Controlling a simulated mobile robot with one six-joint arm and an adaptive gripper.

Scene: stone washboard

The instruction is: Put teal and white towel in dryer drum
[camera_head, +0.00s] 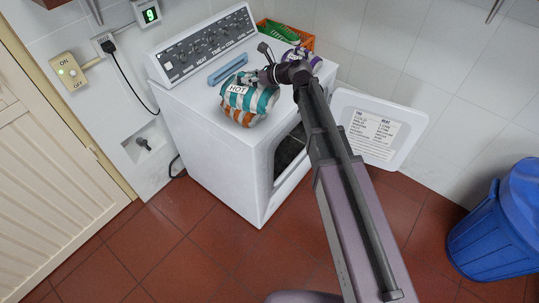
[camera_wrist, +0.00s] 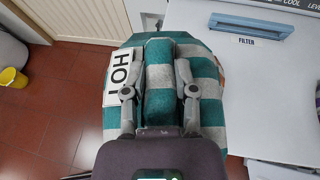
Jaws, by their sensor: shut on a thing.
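The teal and white striped towel (camera_head: 268,101) is over the top of the white dryer at its front edge; whether it rests there or hangs just above, I cannot tell. It fills the middle of the wrist view (camera_wrist: 158,100). My gripper (camera_head: 262,77) is shut on it, with a fold bunched between the fingers (camera_wrist: 160,78). An orange and white striped part (camera_head: 240,115) shows below the teal; I cannot tell if it is a separate cloth. The dryer (camera_head: 215,165) has its door (camera_head: 372,130) open to the right. The dark drum opening (camera_head: 290,150) is partly hidden by my arm.
A white HOT card (camera_wrist: 118,78) lies against the towel's left side. A blue filter handle (camera_head: 228,69) is on the dryer top. An orange basket (camera_head: 304,38) stands behind. A blue bin (camera_head: 495,235) is at right. The red floor in front is clear.

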